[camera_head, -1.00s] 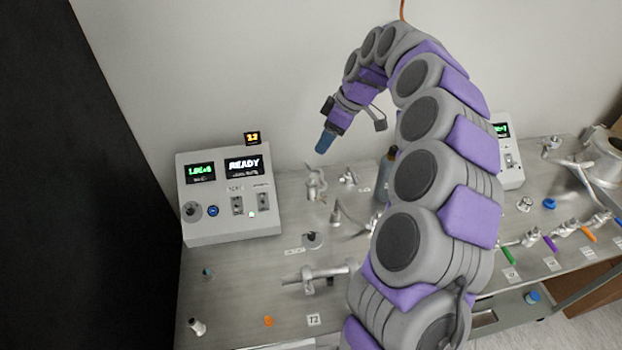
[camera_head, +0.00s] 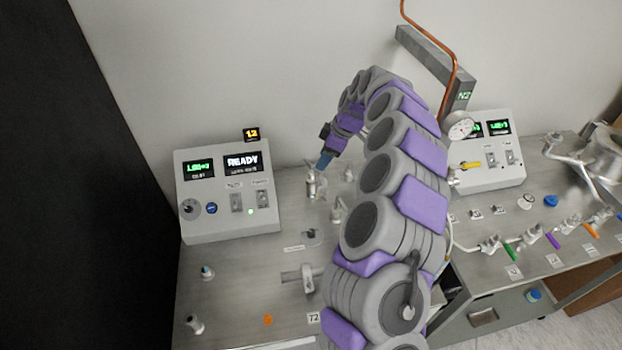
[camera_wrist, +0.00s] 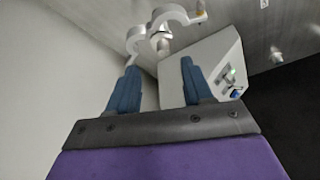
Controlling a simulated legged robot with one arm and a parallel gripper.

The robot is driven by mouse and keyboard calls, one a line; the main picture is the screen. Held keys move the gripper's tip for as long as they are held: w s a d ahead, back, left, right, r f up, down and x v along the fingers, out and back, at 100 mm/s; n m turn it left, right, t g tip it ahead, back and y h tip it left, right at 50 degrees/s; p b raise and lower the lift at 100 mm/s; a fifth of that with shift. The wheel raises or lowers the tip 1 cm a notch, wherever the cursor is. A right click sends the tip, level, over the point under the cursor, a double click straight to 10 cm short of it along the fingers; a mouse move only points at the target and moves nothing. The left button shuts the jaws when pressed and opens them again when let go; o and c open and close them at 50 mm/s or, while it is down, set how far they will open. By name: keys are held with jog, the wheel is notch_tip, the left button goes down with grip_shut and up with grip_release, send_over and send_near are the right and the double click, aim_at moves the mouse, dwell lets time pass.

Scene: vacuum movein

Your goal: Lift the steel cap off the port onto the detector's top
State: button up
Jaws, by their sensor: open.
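My gripper (camera_head: 325,160) is low over the back of the left bench, just above an upright steel fitting (camera_head: 312,183). In the wrist view its two blue fingers (camera_wrist: 160,65) are apart with nothing between them. Ring-shaped steel clamps and a fitting (camera_wrist: 160,40) show beyond the fingertips there, apart from them. I cannot tell which piece is the cap on the port. The grey box with a READY screen (camera_head: 229,222), seemingly the detector, stands left of the gripper. Its side and top (camera_wrist: 212,58) show at right in the wrist view, with no cap visible on it.
My arm covers much of the bench's right part. A horizontal steel pipe (camera_head: 299,276) and small fittings (camera_head: 195,324) lie on the left bench (camera_head: 235,290). A second console (camera_head: 490,150), a gauge (camera_head: 461,130) and coloured-handled valves stand to the right.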

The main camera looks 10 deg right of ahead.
aim_at(312, 173)
jog(key=x, duration=0.2)
jog(key=b+x, duration=0.1)
jog(key=x, duration=0.4)
jog(key=shift+a+f, duration=0.1)
jog(key=shift+a, duration=0.3)
grip_shut()
